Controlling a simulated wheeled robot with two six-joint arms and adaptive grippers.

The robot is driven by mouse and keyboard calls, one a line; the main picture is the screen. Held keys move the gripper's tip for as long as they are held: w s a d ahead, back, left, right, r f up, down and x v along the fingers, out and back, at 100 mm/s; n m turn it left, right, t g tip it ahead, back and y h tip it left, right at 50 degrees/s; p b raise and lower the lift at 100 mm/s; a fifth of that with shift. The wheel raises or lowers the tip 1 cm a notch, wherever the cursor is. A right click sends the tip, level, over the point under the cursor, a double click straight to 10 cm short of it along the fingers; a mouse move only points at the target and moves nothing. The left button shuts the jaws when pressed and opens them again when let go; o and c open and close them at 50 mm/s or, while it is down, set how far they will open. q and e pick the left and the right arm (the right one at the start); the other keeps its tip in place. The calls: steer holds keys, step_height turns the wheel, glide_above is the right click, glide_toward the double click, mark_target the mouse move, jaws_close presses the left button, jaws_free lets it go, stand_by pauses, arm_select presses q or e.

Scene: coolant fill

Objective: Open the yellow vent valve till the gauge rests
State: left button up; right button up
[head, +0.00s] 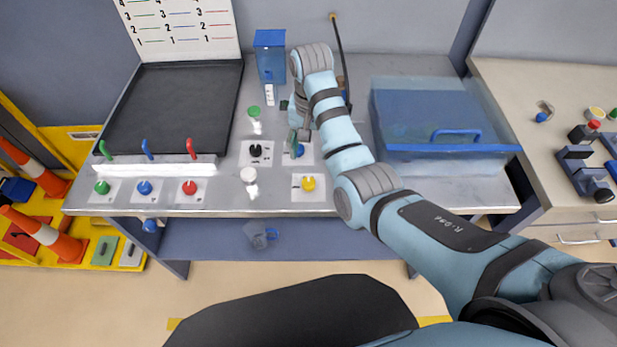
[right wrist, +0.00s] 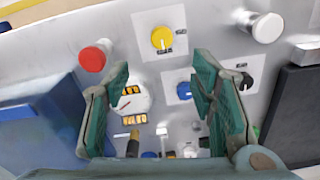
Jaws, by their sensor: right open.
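The yellow valve knob (head: 309,183) sits on a white plate at the front of the bench. It also shows in the right wrist view (right wrist: 162,38), beyond my fingertips and apart from them. A round white gauge (right wrist: 131,101) with a red needle and orange marks lies behind my left-hand finger in the right wrist view, partly covered by it; my arm hides it in the head view. My right gripper (right wrist: 163,78) is open and empty, above the panel near the blue knob (right wrist: 184,91). My left gripper is in neither view.
Near the yellow knob are a black knob (head: 256,150), a white-capped post (head: 249,175) and a red knob (right wrist: 94,58). A green-capped post (head: 254,113) stands further back. A blue translucent tank (head: 430,110) is at right, a black tray (head: 170,105) at left.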

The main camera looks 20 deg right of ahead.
mark_target(309, 182)
steer(key=f+b, duration=0.1)
steer(key=f, duration=0.5)
steer(key=f+b, duration=0.2)
steer(key=f, duration=0.5)
steer(key=shift+w+a+f, duration=0.1)
steer(key=shift+a+f, duration=0.05)
steer(key=shift+a, duration=0.05)
steer(key=shift+c, duration=0.3)
steer(key=c, duration=1.1)
